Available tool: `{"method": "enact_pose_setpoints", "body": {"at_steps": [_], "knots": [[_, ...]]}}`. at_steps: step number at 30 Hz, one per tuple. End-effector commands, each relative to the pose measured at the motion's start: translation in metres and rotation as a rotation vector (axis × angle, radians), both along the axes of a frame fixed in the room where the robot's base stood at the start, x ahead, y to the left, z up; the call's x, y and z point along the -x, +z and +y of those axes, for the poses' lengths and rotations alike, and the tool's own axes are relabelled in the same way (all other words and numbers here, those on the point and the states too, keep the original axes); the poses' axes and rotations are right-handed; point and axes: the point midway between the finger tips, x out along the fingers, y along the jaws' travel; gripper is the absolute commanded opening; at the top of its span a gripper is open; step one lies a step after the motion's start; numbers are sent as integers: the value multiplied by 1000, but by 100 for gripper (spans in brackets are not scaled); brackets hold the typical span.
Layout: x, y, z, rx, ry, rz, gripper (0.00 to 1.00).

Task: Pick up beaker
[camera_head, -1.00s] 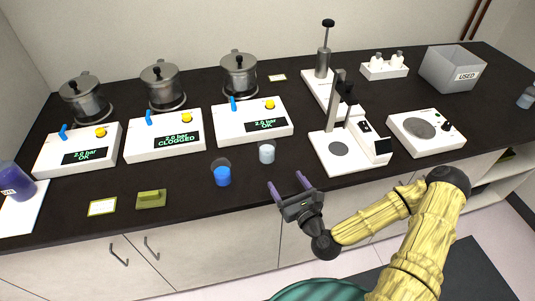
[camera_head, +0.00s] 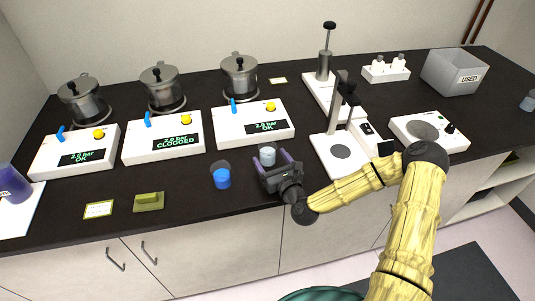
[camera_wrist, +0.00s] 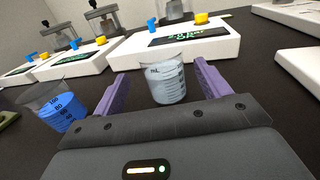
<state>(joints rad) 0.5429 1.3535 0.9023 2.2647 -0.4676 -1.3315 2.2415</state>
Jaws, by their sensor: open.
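A clear beaker with pale, whitish content (camera_head: 267,157) stands upright on the dark counter, in front of the right-hand pressure unit. It also shows in the wrist view (camera_wrist: 166,84), with graduation marks on its wall. A second beaker with blue liquid (camera_head: 222,178) stands to its left; it is at the left of the wrist view (camera_wrist: 62,108). My gripper (camera_head: 271,162) is open, with its purple fingers on either side of the pale beaker. In the wrist view the beaker shows between and slightly beyond the fingertips (camera_wrist: 160,80). I cannot tell whether either finger touches it.
Three white pressure units (camera_head: 252,132) with metal pots stand behind; the middle one reads CLOGGED. A stand with a white base (camera_head: 330,165) is close on the right. A green block (camera_head: 148,202) and a label card (camera_head: 99,209) lie at the front left.

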Motion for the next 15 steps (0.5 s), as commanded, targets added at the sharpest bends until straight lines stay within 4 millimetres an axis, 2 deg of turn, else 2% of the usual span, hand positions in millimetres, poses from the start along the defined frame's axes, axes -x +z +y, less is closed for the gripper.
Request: {"method": "enact_pose_setpoints", "body": {"at_steps": [11,15], "knots": [[-4,0,1,1,-1,0,76],[-13,1,5,2,0,-1,76]]}}
